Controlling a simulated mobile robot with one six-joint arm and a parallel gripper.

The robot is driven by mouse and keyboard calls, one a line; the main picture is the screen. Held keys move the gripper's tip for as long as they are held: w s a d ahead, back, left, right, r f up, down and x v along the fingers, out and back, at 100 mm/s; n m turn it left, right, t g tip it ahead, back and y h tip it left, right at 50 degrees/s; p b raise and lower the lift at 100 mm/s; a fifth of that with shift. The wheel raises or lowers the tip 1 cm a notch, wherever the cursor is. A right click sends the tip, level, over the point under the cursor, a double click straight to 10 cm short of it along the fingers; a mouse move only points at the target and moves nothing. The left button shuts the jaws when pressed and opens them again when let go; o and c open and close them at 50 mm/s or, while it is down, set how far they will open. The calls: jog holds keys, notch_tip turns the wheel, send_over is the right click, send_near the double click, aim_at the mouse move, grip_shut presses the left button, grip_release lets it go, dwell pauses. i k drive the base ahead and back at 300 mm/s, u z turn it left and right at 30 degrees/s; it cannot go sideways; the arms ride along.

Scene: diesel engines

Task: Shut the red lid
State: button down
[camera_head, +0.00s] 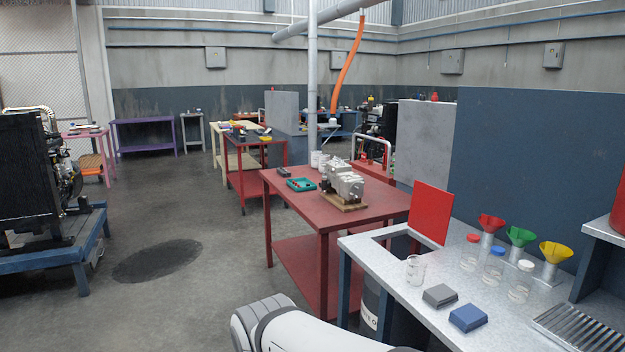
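The red lid (430,213) is a flat square panel standing nearly upright at the back left part of the grey metal bench (415,298). It stands behind a dark rectangular opening (398,246) in the bench top, so the lid is open. A dark drum with a white label (371,308) shows under the bench, below the opening. Part of my white arm shows at the bottom centre, in front of the bench. My gripper is not visible.
On the bench are a glass beaker (416,269), a grey block (440,295), a blue block (468,317), capped jars (493,265) and coloured funnels (521,238). A red table (300,203) with a metal engine part (343,184) stands behind. Open floor lies left.

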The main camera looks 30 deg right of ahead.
aim_at(430, 214)
jog(key=u, duration=0.05)
jog(key=i, duration=2.25)
jog(key=z, duration=2.85)
jog(key=i, duration=1)
jog(key=z, duration=0.05)
